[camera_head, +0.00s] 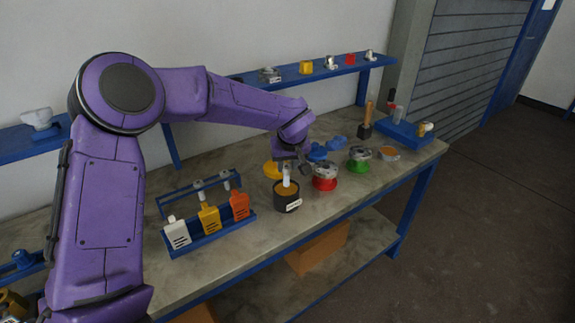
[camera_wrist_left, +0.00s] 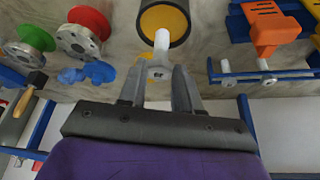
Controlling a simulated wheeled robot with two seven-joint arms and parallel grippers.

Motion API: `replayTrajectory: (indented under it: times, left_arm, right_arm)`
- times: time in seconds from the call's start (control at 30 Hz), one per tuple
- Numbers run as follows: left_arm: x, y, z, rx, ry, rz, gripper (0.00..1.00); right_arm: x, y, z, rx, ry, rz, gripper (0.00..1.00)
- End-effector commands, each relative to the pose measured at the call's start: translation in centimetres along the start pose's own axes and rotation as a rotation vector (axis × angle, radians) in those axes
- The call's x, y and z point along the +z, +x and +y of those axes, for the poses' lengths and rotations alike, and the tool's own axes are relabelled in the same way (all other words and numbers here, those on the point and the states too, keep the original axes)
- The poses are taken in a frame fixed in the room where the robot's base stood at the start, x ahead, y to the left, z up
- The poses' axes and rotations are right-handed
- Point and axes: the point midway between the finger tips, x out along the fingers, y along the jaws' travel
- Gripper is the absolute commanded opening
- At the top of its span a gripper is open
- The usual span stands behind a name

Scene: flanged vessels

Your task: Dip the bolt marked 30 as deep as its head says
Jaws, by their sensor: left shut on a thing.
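My left gripper (camera_head: 288,163) is shut on a white bolt (camera_head: 286,178), which hangs upright with its shaft down. The bolt's head is between the fingertips (camera_wrist_left: 160,78) in the left wrist view, with a dark mark too small to read. The shaft (camera_wrist_left: 162,42) lies over the opening of a black cup (camera_head: 291,204) with amber contents and a white label. I cannot tell whether the tip touches the contents. The cup also shows in the left wrist view (camera_wrist_left: 146,12). My right gripper is not in view.
A blue rack (camera_head: 215,234) with white, yellow and orange tags stands left of the cup. Red (camera_head: 324,183) and green (camera_head: 359,165) flanged vessels stand to the right. Blue parts (camera_head: 317,152) lie behind. A blue tray (camera_head: 405,136) and wooden-handled tool (camera_head: 368,115) are farther right.

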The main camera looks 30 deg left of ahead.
Motion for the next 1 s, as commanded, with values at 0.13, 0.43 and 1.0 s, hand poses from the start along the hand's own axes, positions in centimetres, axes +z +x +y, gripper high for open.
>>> replayTrajectory:
  times: [0.13,0.43,1.0]
  left_arm:
    - [-0.05,-0.04,0.03,0.001,0.0,0.002,0.0]
    - [-0.04,-0.04,0.03,0.001,0.0,0.001,0.0]
    - [0.35,0.91,0.03,0.001,0.002,0.001,0.0]
  right_arm:
    - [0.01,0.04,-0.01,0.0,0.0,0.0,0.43]
    - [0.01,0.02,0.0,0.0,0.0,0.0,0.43]
    - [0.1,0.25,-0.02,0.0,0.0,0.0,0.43]
